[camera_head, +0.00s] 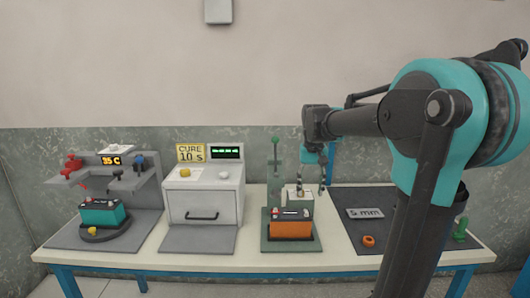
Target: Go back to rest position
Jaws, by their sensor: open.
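My gripper (311,190) points down at the end of my arm, above the back of the table's right-centre part. Its two fingers are apart. An orange and black battery (290,228) sits on a green base plate in front of and below my gripper. A pale block (299,197) stands behind the battery, close to the fingers in the picture; I cannot tell whether they touch it. My arm reaches in from the right and hides part of the table's right side.
The table (255,262) also holds a teal battery (102,214) on a round stand under a grey fixture at left. A white box with a drawer (203,200) and a "CURE 10 s" sign stands beside it. A "5 mm" mat (350,228) with an orange ring (369,240) lies right.

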